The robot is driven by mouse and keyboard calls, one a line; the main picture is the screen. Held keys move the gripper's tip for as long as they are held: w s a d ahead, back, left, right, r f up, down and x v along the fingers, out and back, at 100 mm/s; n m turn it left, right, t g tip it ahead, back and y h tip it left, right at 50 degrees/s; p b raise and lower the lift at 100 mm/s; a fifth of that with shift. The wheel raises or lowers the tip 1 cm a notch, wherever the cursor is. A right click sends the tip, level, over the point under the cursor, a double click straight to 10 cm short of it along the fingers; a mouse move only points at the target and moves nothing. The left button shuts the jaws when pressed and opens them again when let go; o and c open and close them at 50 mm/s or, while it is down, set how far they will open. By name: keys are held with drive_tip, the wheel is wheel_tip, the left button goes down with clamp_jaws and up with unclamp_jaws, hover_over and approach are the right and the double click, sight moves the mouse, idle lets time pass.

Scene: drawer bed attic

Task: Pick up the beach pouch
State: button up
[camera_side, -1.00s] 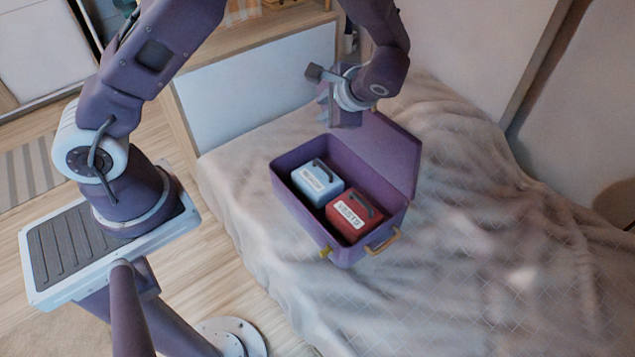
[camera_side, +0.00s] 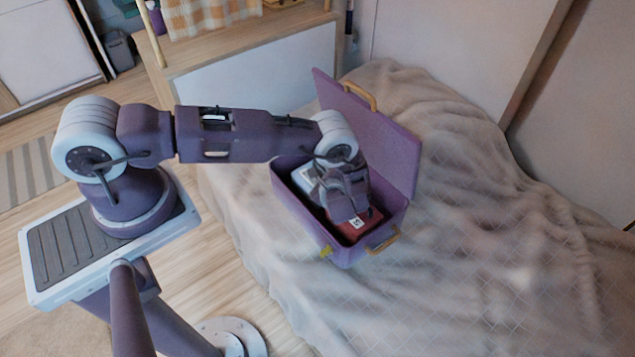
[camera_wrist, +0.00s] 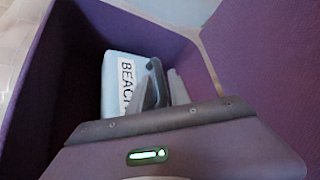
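In the side view the beach pouch (camera_side: 303,178) is mostly hidden behind my arm, at the case's back left. My gripper (camera_side: 347,208) points down into the case, above or beside the pouches. In the wrist view its grey fingertips (camera_wrist: 165,92) are by the pouch's handle. I cannot tell whether they are around the handle, or open or shut.
The purple case (camera_side: 293,213) lies open on the bed, its lid (camera_side: 375,135) raised behind my gripper. A red pouch (camera_side: 367,226) sits in the case, partly hidden by my gripper. The case walls are close around my gripper. The rumpled bedspread (camera_side: 480,240) to the right is clear.

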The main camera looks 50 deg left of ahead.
clamp_jaws()
drive_tip(key=shift+s, duration=0.1)
idle(1.3)
